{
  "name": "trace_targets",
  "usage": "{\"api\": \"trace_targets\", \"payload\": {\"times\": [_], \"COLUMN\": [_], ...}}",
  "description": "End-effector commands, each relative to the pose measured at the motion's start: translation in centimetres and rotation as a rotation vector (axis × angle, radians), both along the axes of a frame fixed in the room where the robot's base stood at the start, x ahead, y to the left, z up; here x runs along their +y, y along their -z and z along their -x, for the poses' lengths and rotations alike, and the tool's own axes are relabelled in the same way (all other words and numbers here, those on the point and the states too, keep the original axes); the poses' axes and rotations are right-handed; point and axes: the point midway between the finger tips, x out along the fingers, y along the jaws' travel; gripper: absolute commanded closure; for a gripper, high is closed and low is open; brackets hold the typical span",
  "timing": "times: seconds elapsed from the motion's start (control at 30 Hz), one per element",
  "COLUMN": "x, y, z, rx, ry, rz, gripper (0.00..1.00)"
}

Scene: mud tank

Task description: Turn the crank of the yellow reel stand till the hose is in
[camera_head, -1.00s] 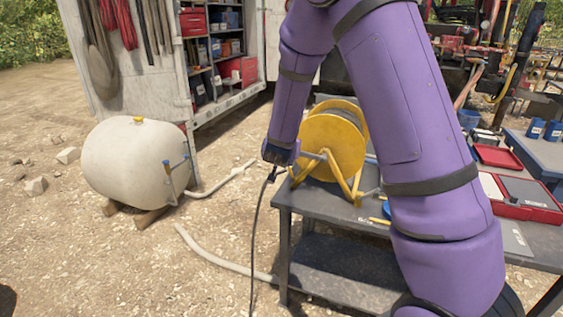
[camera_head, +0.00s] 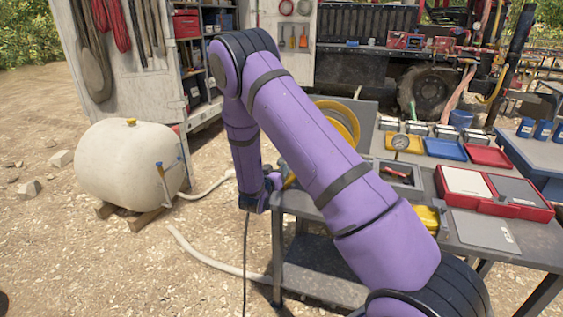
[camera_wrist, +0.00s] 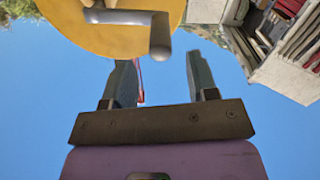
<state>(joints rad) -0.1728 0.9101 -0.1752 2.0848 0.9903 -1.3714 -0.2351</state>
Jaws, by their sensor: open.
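The yellow reel stand (camera_head: 341,117) is on the grey bench, largely hidden behind my arm in the head view. In the wrist view, its yellow disc (camera_wrist: 95,37) fills the upper left. The grey crank (camera_wrist: 125,17) crosses the disc and ends in a bent handle. My gripper (camera_wrist: 159,58) is open, its two fingers apart with nothing held between them. The handle's end appears between and just beyond the fingertips; contact cannot be told. A dark hose (camera_head: 245,255) hangs down below my wrist at the bench's left end; its upper end is hidden.
The grey bench (camera_head: 300,275) also holds a red case (camera_head: 535,208), a dial gauge (camera_head: 400,142) and coloured trays. A cream tank (camera_head: 125,165) stands at left, with pale hose (camera_head: 215,262) on the gravel.

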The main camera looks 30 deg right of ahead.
Motion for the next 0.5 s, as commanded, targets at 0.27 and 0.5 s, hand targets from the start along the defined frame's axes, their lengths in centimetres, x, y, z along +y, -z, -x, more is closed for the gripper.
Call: {"api": "trace_targets", "payload": {"times": [0.27, 0.5], "x": [-3.7, -5.2], "y": [-0.1, 0.0], "z": [-2.9, -4.1], "rx": [-0.002, 0.0], "ry": [0.001, -0.001], "rz": [0.0, -0.002], "gripper": [0.47, 0.47]}}
